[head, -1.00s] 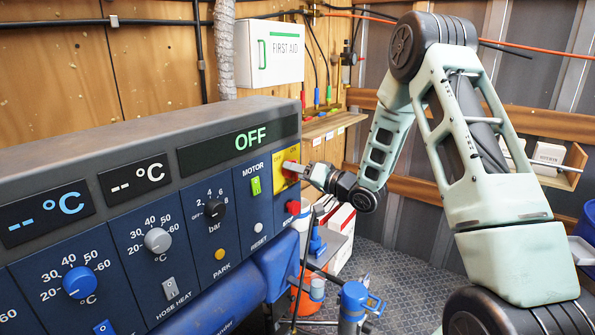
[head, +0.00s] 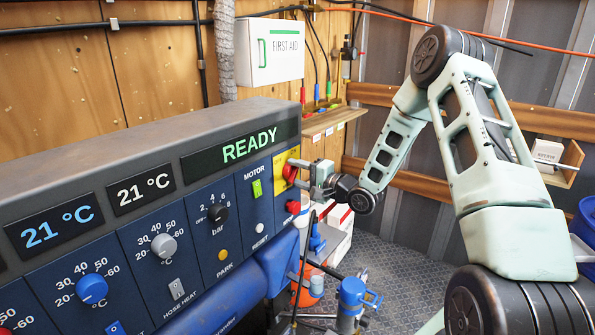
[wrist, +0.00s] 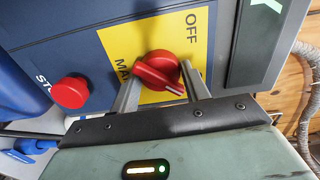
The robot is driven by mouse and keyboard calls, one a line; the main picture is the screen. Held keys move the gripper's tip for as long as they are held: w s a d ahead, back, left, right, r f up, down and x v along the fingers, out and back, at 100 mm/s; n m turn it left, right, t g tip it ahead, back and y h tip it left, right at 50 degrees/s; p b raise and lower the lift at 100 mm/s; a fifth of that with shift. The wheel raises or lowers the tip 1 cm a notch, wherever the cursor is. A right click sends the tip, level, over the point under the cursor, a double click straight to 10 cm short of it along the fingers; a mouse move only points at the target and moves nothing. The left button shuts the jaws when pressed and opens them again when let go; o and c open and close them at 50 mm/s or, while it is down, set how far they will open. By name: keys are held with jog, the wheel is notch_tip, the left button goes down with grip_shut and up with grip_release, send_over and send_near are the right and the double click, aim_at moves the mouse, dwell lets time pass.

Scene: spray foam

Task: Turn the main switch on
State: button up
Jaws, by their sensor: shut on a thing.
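The main switch is a red rotary knob (wrist: 157,70) on a yellow plate (wrist: 117,42) at the right end of the control panel; it also shows in the head view (head: 290,171). My gripper (wrist: 163,82) has one finger on each side of the knob and is shut on it. The knob's white pointer mark faces away from the word OFF in the wrist view; the rest of the plate's lettering is partly hidden. The panel's large display (head: 248,148) reads READY in green, and the two small displays read 21 °C.
A red stop button (wrist: 70,92) sits beside the yellow plate. The green motor switch (head: 257,188) and several dials are left of the knob in the head view. A shelf (head: 325,121) and first aid box (head: 270,52) are behind.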

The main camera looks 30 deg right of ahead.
jog(key=shift+m, duration=0.3)
dwell(0.4)
jog(key=o, duration=1)
jog(key=shift+s+d, duration=0.1)
jog(key=shift+s, duration=0.05)
jog(key=b+v, duration=0.5)
jog(key=v, duration=1.2)
